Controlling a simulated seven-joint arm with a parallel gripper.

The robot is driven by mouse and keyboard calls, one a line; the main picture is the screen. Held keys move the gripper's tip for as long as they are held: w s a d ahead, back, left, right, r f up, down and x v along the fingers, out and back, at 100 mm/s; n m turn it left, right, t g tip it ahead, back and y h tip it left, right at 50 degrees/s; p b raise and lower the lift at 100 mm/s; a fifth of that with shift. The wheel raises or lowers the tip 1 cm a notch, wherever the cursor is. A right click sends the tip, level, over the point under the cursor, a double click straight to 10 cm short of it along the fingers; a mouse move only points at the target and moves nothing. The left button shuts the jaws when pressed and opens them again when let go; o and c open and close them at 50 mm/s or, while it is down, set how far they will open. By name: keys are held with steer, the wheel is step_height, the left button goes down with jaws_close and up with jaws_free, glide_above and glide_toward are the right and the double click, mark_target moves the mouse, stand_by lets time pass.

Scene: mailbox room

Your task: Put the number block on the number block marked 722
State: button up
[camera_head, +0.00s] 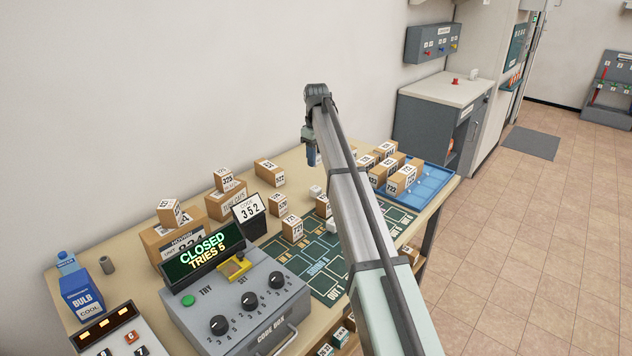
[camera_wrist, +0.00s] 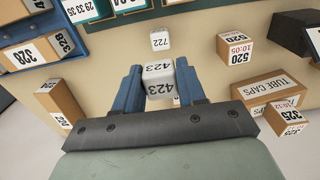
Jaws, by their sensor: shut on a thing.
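My gripper (camera_wrist: 160,85) is shut on a white number block marked 423 (camera_wrist: 158,80), held between its blue fingers. A small white number block marked 722 (camera_wrist: 160,41) sits on the table just beyond the held block in the wrist view, apart from it. In the head view my gripper (camera_head: 311,155) is above the back of the table, and the held block cannot be made out there. A small white block (camera_head: 315,191) stands on the table below it; its mark is too small to read.
A carton marked 520 (camera_wrist: 235,48) stands right of the 722 block in the wrist view, with a tube caps box (camera_wrist: 268,90) nearby. The head view shows a blue tray of cartons (camera_head: 430,183), a dark green mat (camera_head: 310,262) and a code box (camera_head: 240,310).

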step_height(320, 180, down, 8)
steer(key=shift+f, duration=0.1)
stand_by(0.4)
steer(key=shift+f, duration=0.1)
steer(key=o, duration=1)
step_height(320, 180, up, 12)
steer(key=shift+r, duration=0.2)
